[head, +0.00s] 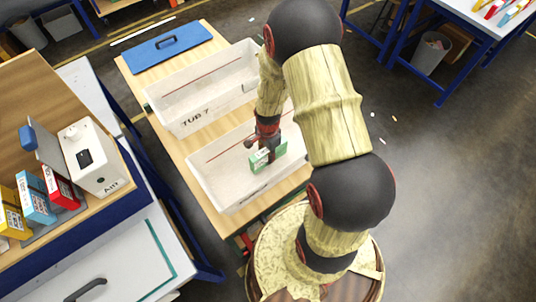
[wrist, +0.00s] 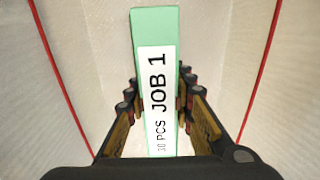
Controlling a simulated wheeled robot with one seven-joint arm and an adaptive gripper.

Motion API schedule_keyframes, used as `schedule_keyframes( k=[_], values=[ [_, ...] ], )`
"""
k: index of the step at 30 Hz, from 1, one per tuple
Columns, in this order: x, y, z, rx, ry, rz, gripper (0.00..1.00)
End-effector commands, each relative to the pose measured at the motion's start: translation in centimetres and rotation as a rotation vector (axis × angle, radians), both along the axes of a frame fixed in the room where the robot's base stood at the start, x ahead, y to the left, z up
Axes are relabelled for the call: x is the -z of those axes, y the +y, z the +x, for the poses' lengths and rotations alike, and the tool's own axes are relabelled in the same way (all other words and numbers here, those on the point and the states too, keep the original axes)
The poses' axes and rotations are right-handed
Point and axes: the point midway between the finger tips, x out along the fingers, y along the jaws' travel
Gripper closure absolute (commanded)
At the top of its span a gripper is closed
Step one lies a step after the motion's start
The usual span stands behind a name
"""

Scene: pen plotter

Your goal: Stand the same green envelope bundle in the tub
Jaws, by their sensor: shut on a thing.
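The green envelope bundle (wrist: 155,25) has a white band (wrist: 161,110) reading "JOB 1" and "30 PCS" in the wrist view. My gripper (wrist: 161,115) is shut on it, with a finger on each side. In the head view the bundle (head: 278,152) is inside the nearer white tub (head: 225,200), held by my gripper (head: 265,150) reaching down from above. The tub's pale walls with red lines flank the bundle in the wrist view. I cannot tell whether the bundle's lower edge touches the tub floor.
A second white tub marked "TUB 7" (head: 207,120) stands directly behind, and a blue lid (head: 165,48) lies beyond it on the wooden table (head: 135,85). On the left bench are a white machine (head: 92,158) and red, blue and yellow boxes (head: 35,205). The nearer tub has free room left of the bundle.

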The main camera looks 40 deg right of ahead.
Motion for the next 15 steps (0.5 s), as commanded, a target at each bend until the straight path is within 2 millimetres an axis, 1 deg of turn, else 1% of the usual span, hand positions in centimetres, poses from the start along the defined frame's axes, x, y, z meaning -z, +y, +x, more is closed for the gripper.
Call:
schedule_keyframes(
  k=[1,2,10,15],
  values=[
    [0.26,0.0,0.0,0.0,0.0,0.0,1.0],
    [0.19,0.01,-0.02,0.0,0.001,0.0,0.75],
    [0.13,0.01,-0.02,0.0,0.001,0.0,0.59],
    [0.13,0.01,-0.02,0.0,0.001,0.0,0.58]
  ],
)
